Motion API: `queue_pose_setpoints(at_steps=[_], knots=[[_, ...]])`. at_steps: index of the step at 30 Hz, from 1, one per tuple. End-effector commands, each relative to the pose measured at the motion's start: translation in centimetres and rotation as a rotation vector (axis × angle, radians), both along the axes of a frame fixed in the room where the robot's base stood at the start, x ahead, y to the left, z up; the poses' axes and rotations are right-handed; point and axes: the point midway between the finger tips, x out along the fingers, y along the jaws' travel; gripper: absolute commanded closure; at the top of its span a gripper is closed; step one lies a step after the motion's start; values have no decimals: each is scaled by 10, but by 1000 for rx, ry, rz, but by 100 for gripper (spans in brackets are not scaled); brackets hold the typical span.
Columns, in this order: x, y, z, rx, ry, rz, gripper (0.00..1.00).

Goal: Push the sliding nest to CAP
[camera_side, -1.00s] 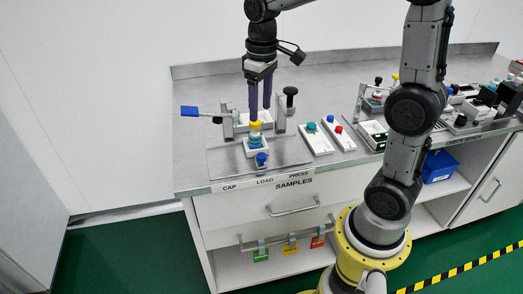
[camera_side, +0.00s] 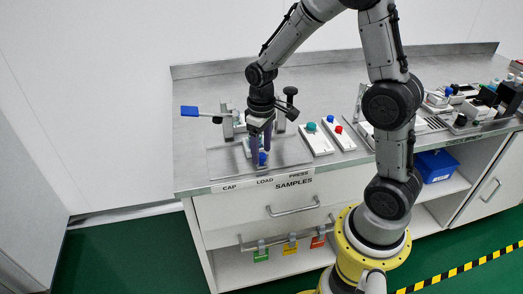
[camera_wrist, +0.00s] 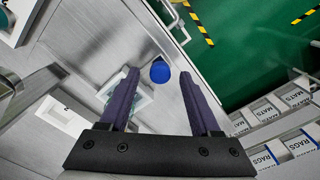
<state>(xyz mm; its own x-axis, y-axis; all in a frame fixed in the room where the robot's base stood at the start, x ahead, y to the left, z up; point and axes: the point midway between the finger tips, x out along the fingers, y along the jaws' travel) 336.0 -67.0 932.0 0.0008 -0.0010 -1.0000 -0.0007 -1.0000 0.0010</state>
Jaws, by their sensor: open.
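The sliding nest (camera_side: 247,148) is a pale square block on a metal plate, mostly hidden behind my gripper in the side view. It lines up roughly with the LOAD label, between CAP at left and PRESS at right. Its blue knob (camera_side: 262,158) is at the front. My gripper (camera_side: 261,161) points down, fingers apart, with the knob between them as seen. In the wrist view, the blue knob (camera_wrist: 160,72) shows between the open purple fingers, and the nest (camera_wrist: 143,100) is partly covered by one finger. Contact with the knob cannot be told.
A post with a blue paddle lever (camera_side: 190,111) stands at the left, and a black-knobbed press post (camera_side: 290,97) behind right. White button boxes with a green button (camera_side: 311,127) and a red button (camera_side: 339,130) lie to the right. The plate's left part (camera_side: 224,158) is clear.

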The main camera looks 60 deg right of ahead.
Motion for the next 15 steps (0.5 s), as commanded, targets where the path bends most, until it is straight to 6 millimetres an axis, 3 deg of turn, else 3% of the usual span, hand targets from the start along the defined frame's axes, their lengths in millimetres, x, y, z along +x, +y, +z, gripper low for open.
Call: queue_pose_setpoints(at_steps=[11, 12, 15], knots=[[0, 0, -7, 0, -1, 0, 36], [0, 0, -7, 0, -1, 0, 38], [0, 0, -7, 0, -1, 0, 56]])
